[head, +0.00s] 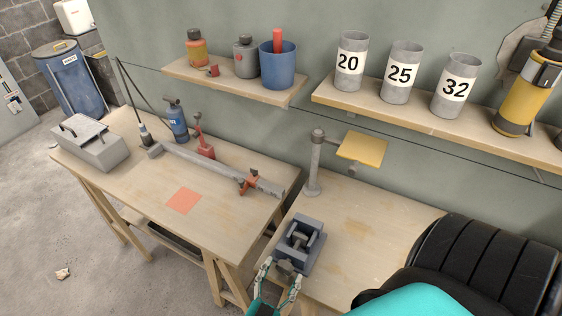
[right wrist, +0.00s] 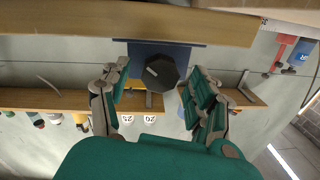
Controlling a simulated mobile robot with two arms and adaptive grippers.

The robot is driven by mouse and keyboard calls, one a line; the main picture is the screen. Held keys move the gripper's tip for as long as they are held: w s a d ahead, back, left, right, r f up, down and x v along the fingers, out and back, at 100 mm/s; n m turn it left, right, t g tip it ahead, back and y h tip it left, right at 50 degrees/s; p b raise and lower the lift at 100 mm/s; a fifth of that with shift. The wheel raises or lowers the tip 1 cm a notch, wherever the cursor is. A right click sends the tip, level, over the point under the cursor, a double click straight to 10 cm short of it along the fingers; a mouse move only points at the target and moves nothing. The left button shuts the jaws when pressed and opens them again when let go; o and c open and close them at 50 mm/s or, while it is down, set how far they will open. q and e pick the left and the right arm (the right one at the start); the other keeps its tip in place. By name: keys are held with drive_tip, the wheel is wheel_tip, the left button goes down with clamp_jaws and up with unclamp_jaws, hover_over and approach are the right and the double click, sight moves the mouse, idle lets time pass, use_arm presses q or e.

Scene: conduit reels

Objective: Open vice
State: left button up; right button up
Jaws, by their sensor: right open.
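The vice (head: 301,242) is a small blue-grey block with jaws, sitting at the front left edge of the right bench. A dark many-sided knob (right wrist: 160,73) with a pale line on its face is on the vice's near side. It also shows in the head view (head: 285,267), partly between my fingers. My right gripper (head: 281,277) is open at the front of the vice. In the right wrist view, its teal and grey fingers stand left and right of the knob, with gaps on both sides. My left gripper is not in view.
A grey post with a yellow plate (head: 362,147) stands behind the vice. The left bench (head: 140,195) holds a long grey conduit (head: 215,168), a red clamp and a grey box (head: 90,143). Shelves above hold cups numbered 20, 25 and 32. The right bench's middle is clear.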

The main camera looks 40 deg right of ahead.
drive_tip(key=c, duration=1.2)
drive_tip(key=shift+o, duration=0.2)
drive_tip(key=shift+n, duration=0.4)
drive_tip(key=n+b, duration=0.1)
drive_tip(key=n, duration=0.1)
drive_tip(key=shift+n, duration=0.3)
drive_tip(key=shift+r+n, duration=0.1)
drive_tip(key=shift+n, duration=1.6)
drive_tip(key=o, duration=1.2)
drive_tip(key=shift+c, duration=0.2)
